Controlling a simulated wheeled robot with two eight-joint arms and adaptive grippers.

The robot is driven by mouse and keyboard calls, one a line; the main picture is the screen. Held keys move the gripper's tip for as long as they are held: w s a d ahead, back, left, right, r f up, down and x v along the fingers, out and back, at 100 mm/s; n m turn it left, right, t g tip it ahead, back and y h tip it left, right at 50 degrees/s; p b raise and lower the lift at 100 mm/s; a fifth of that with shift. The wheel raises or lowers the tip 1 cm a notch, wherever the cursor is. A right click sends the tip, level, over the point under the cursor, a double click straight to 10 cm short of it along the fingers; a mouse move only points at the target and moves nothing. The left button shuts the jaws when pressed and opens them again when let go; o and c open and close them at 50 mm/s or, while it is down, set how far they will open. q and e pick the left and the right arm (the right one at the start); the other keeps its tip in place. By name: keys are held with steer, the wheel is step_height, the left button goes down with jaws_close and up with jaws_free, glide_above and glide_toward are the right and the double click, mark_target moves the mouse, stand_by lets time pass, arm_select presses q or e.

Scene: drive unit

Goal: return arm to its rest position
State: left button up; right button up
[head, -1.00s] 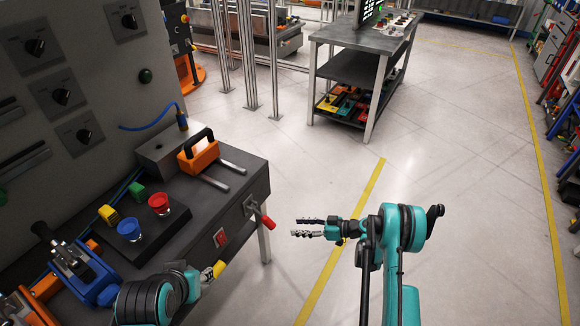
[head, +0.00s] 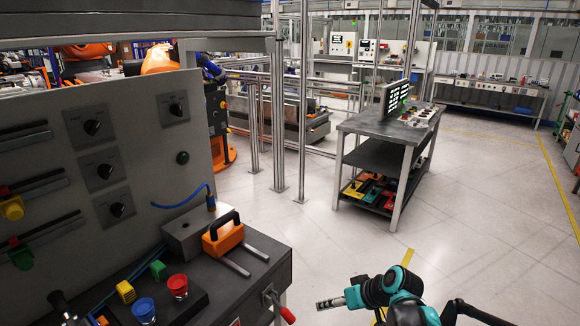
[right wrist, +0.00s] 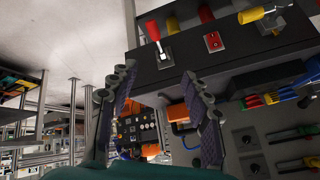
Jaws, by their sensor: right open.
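My right gripper (head: 330,303) shows at the bottom of the head view, over the floor to the right of the drive unit's bench (head: 270,281). Only its finger tips and part of the teal arm are in frame. In the right wrist view the two dark fingers of my right gripper (right wrist: 160,103) stand wide apart with nothing between them. The bench shows tilted behind them, with a red-handled lever (right wrist: 153,32), a red switch (right wrist: 213,41) and a yellow-handled lever (right wrist: 258,14). My left gripper is not in view.
An orange handled block (head: 222,238), a red button (head: 178,284) and a blue button (head: 144,307) sit on the bench. The red lever (head: 284,311) sticks out at its right edge. A dark table (head: 384,130) stands farther back. Floor (head: 480,225) right of the bench is clear.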

steer(key=s+d+r+m+t+h, duration=0.1)
steer(key=s+d+m+h, duration=0.1)
steer(key=s, duration=0.8)
steer(key=s+d+r+m+h, duration=0.2)
steer(key=s+d+h, duration=0.1)
steer(key=s, duration=0.7)
steer(key=shift+d+r+t+h, duration=0.2)
steer(key=shift+d+t+h, duration=0.2)
steer(key=shift+d, duration=0.15)
